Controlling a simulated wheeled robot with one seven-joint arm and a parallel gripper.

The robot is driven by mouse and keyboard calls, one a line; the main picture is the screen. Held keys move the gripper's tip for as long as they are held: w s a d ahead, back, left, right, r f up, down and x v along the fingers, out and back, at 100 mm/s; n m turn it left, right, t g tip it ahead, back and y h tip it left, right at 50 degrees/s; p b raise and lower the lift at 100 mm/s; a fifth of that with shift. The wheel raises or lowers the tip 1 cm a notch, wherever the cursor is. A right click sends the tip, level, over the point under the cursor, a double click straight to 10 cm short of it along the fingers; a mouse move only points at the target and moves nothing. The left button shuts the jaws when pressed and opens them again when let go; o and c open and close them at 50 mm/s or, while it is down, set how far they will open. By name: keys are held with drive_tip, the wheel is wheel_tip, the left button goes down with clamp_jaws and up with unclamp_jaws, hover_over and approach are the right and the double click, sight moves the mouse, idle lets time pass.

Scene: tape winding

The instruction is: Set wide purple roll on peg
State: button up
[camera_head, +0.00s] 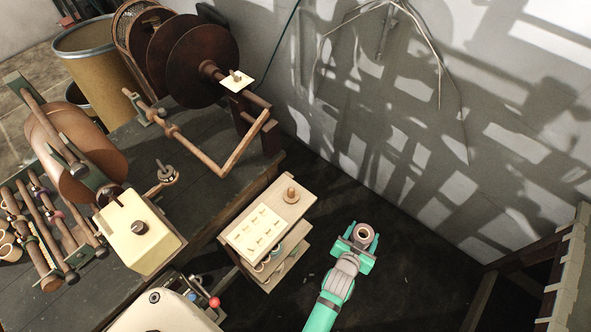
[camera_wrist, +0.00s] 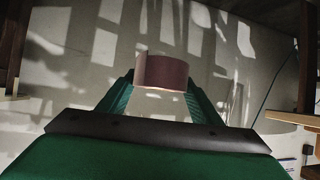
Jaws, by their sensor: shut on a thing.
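My gripper (camera_head: 361,238) is shut on a wide purple roll (camera_head: 366,230), which shows a pale open core from above in the head view. In the wrist view the roll (camera_wrist: 163,73) looks dull mauve and stands between the green fingers (camera_wrist: 160,88). The gripper holds it over the dark floor, to the right of a small wooden stand (camera_head: 301,207). A short wooden peg (camera_head: 291,192) rises from a round base on that stand's top, apart from the roll. Another short peg (camera_head: 235,75) stands on a pale square plate further back. I cannot tell which peg the task names.
A pale card with several small pieces (camera_head: 262,231) covers the front of the stand's top. A dark workbench (camera_head: 205,140) with winding gear is on the left. The shadowed wall (camera_head: 400,110) is behind. A wooden frame (camera_head: 567,265) stands at right.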

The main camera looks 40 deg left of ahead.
drive_tip(key=a+r+n+y, duration=0.1)
drive_tip(key=a+r+y, duration=0.1)
drive_tip(key=a+r, duration=0.45)
drive_tip(key=a+r+n+y, duration=0.1)
drive_tip(key=a+r+n, duration=0.15)
drive_tip(key=a, duration=0.65)
wheel_tip(320, 180, up, 8)
drive_tip(key=n+g+y, duration=0.2)
hover_over(291, 189)
drive_tip(key=shift+w+d+f, duration=0.2)
drive_tip(key=shift+w+d, duration=0.05)
drive_tip(key=shift+d, duration=0.15)
drive_tip(key=shift+s+a+r, duration=0.15)
drive_tip(key=shift+s+a, duration=0.1)
drive_tip(key=shift+a, duration=0.1)
drive_tip(key=shift+f, duration=3.3)
drive_tip(key=o, duration=1.1)
drive_tip(key=shift+o, duration=0.2)
